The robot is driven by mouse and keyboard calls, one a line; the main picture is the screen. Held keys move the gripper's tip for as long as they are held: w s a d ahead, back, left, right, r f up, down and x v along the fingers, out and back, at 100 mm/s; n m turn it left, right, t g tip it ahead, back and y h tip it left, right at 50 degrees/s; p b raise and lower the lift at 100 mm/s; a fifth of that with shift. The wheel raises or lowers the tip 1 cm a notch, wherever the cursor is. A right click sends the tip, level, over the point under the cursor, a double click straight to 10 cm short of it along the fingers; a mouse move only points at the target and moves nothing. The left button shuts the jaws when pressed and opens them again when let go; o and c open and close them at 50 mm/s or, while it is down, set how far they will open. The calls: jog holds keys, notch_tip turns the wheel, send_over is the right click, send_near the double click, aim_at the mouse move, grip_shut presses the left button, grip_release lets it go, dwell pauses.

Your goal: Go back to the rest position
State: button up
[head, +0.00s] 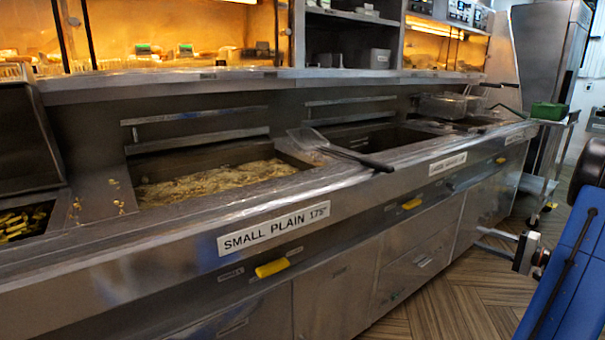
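My gripper (480,237) is at the right of the head view, in front of the fryer cabinets and above the floor. Its two thin metal fingers point left and stand apart, with nothing seen between them. It looks clear of the cabinet fronts, though the exact distance is hard to tell. My blue arm link fills the lower right corner.
A steel frying range (370,240) runs along the left and middle. A scoop (340,150) lies across its edge, its dark handle over the front. Wire baskets (447,104) sit farther along. A trolley with a green tray (549,111) stands behind. Wooden floor (450,305) is open below.

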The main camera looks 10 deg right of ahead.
jog(key=s+a+r+n+g, duration=0.1)
jog(key=a+r+n+g, duration=0.15)
jog(key=a, duration=0.85)
jog(key=a+r+n+g+y, duration=0.15)
jog(key=a+g, duration=0.25)
jog(key=a, duration=0.8)
jog(key=s+a+r+n+g, duration=0.1)
jog(key=a+r+n+g, duration=0.15)
jog(key=a, duration=0.85)
jog(key=s+a+n+g+h, duration=0.2)
jog(key=s+a+g+h, duration=0.2)
jog(key=s+a, duration=0.75)
jog(key=s+a+n+t+h, duration=0.1)
jog(key=s+n+h, duration=0.1)
jog(key=s, duration=0.4)
jog(key=s+a+f+n+t+h, duration=0.1)
jog(key=s+a+n+h, duration=0.1)
jog(key=s, duration=0.5)
jog(key=shift+a+t+h, duration=0.3)
jog(key=shift+h, duration=0.45)
